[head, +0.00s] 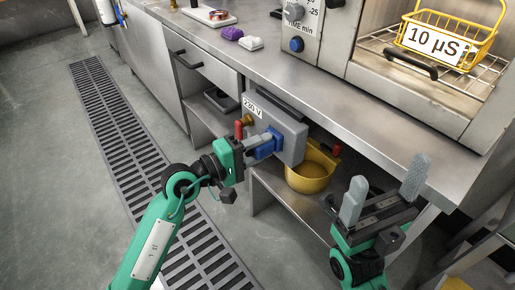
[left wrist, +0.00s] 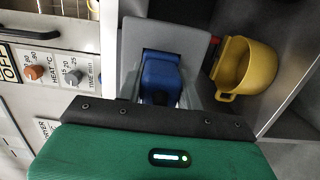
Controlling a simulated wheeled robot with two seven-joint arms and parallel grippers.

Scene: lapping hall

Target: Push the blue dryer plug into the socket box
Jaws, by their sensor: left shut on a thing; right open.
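The blue dryer plug (head: 266,148) is at the front face of the grey socket box (head: 291,134), which carries a "230 V" label and sits under the counter edge. My left gripper (head: 262,141) is shut on the plug. In the left wrist view the plug (left wrist: 160,76) lies between the fingers, with the socket box (left wrist: 198,40) behind it. I cannot tell how far the plug is inside the socket, as the fingers hide part of the contact. My right gripper (head: 384,189) is open and empty, to the right and apart from the box.
The steel counter (head: 285,82) overhangs above. A yellow wire basket (head: 452,35) sits in the open dryer at the upper right. A floor grate (head: 120,140) and clear floor lie left.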

